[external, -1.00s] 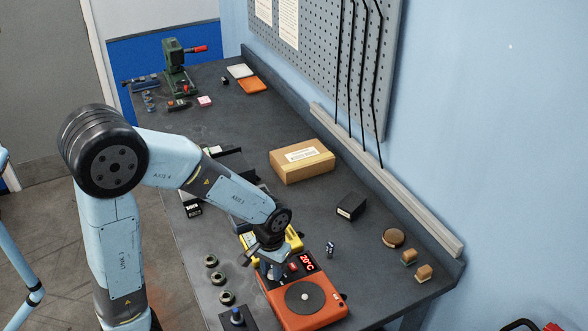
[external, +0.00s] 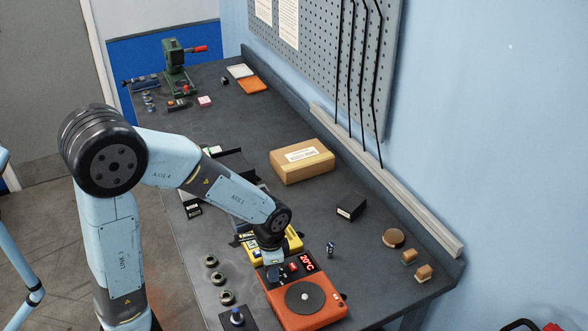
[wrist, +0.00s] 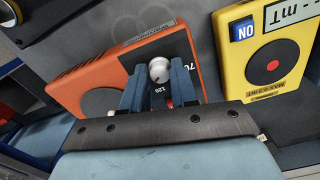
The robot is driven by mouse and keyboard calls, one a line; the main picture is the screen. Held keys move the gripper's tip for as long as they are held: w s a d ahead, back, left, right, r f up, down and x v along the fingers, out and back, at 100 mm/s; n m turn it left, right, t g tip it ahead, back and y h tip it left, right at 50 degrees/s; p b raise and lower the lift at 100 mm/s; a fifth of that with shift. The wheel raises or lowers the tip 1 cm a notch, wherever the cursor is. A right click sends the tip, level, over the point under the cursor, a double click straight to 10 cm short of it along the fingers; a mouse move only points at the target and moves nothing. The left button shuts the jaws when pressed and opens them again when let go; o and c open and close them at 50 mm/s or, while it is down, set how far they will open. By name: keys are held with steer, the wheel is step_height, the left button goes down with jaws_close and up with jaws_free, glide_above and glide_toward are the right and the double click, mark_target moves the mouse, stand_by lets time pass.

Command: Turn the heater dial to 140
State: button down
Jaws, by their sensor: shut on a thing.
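The orange heater (external: 325,316) stands at the near end of the bench, with a round grey plate on top and a red display (external: 306,262) reading 20°C. Its white round dial (wrist: 159,69) shows between my fingertips in the wrist view, with a printed 120 beside it. My gripper (wrist: 159,75) is shut on the dial, one blue-grey finger on each side. The dial's pointer setting is too small to tell. In the external view my gripper (external: 273,272) is over the heater's far left corner and hides the dial.
A yellow device (wrist: 268,60) with a round red spot stands close beside the heater. A cardboard box (external: 302,161) sits farther back. Bench space right of the heater is partly clear.

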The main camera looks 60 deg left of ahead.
steer(key=shift+w+m, duration=0.1)
steer(key=shift+m, duration=0.3)
steer(key=c, duration=0.9)
jaws_free()
step_height(320, 180, up, 14)
steer(key=shift+f, duration=0.1)
steer(key=s+d+r+n+t, duration=0.1)
steer(key=s+d+r+t, duration=0.1)
steer(key=s, duration=0.3)
steer(key=s+d+r+n+t, duration=0.1)
steer(key=s+d+r, duration=0.2)
steer(key=s+d, duration=0.1)
steer(key=s+d+r+n+t, duration=0.1)
steer(key=s+d+r+t, duration=0.1)
steer(key=s, duration=0.3)
steer(key=shift+s+d+r+t, duration=0.1)
steer(key=shift+s+d+t, duration=0.05)
steer(key=shift+d, duration=0.25)
steer(key=shift+s+d+r+t, duration=0.1)
steer(key=shift+s+d+t, duration=0.05)
steer(key=shift+d, duration=0.2)
